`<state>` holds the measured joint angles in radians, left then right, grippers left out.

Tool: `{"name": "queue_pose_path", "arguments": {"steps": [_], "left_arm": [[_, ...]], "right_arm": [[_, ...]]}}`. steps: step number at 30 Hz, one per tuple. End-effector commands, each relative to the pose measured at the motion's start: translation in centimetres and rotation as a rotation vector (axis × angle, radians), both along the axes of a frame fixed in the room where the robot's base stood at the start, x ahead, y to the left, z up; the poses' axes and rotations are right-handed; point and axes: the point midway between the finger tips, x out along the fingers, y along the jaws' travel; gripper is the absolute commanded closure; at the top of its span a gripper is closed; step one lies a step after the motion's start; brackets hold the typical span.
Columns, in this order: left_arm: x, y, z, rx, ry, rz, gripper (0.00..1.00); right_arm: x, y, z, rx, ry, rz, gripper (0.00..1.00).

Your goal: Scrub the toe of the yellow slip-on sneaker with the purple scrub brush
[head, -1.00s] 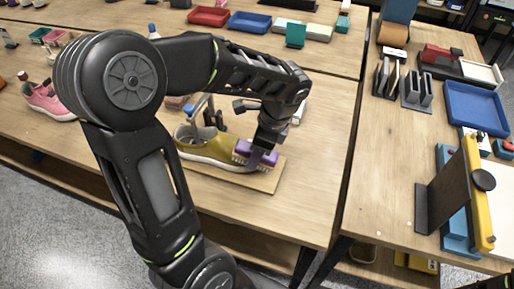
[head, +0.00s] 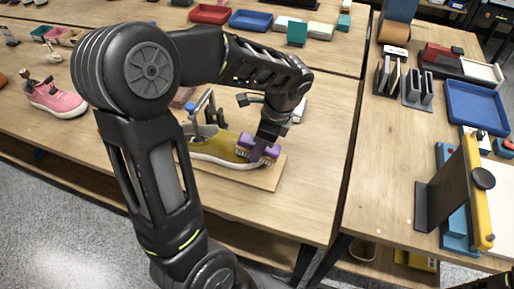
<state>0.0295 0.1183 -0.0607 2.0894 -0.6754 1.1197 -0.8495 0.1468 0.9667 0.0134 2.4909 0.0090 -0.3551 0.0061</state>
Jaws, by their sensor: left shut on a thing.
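The yellow slip-on sneaker (head: 213,144) with a white sole lies on a wooden board (head: 265,178) on the table. Its toe points right, and my arm hides its heel side. My left gripper (head: 263,141) is shut on the purple scrub brush (head: 268,152). The brush is at the toe of the sneaker with its pale bristles against or very near it; I cannot tell the exact contact. My right gripper is not in view.
A pink sneaker (head: 58,102) stands at the left of the table (head: 310,190). Red (head: 209,14) and blue (head: 249,20) trays lie at the back. A second table at right holds a blue tray (head: 476,107) and a yellow-edged stand (head: 474,190). Bare wood lies right of the board.

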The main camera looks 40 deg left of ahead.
Motion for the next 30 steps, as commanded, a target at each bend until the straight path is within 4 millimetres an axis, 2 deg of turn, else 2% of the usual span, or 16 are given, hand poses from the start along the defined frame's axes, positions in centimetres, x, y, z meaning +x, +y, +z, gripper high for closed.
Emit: {"name": "queue_pose_path", "arguments": {"steps": [3,7,21,30], "left_arm": [[1.2,0.7,0.2,0.003,-0.005,0.002,0.89],[1.9,1.0,0.2,0.003,-0.005,0.002,0.89],[2.3,1.2,0.1,0.003,-0.002,0.001,0.89],[4.8,2.3,0.3,0.003,-0.004,0.002,0.89]], "right_arm": [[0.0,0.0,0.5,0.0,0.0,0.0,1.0],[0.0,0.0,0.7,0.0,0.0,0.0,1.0],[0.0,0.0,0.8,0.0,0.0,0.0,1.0],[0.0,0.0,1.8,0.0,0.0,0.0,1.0]]}}
